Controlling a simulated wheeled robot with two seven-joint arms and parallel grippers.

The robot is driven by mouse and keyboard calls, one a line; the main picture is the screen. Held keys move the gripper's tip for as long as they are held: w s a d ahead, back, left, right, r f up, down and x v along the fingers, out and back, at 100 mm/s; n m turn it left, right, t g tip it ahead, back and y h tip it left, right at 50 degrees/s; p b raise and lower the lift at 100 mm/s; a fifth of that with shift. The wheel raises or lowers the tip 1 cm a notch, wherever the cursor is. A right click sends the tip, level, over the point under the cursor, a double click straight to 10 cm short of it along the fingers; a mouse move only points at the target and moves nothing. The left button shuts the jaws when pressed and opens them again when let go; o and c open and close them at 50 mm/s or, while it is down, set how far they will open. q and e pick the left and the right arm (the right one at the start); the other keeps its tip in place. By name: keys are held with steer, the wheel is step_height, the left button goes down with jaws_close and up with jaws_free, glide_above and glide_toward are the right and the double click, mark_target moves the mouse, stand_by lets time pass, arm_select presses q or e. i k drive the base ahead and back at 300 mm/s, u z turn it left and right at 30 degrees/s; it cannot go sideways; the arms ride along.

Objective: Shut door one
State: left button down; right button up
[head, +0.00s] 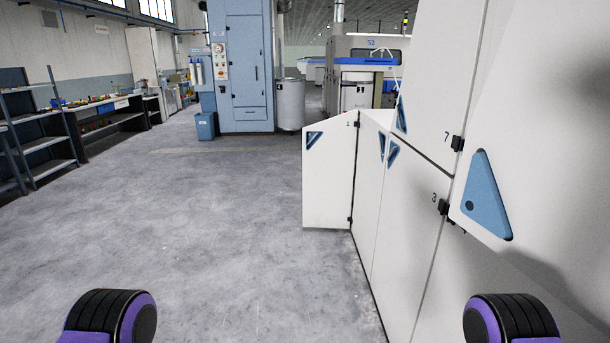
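Door one (328,182) is a white panel with a small "1" near its upper right corner and a blue triangular recess at its upper left. It stands open, swung out to the left from the row of white machine panels. Black hinges show along its right edge. The opening behind it is hidden from this view. Neither of my grippers is in view; only purple and black parts of my arms show at the bottom left and right.
White panels marked 3 (412,245) and 7 (460,70) run along the right. A near white panel with a large blue triangle (487,195) juts in at right. A blue cabinet (240,65) and blue bin (205,126) stand behind. Grey floor (200,220) is clear at left.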

mark_target(329, 146)
steer(key=i, duration=5.15)
steer(key=u, duration=0.1)
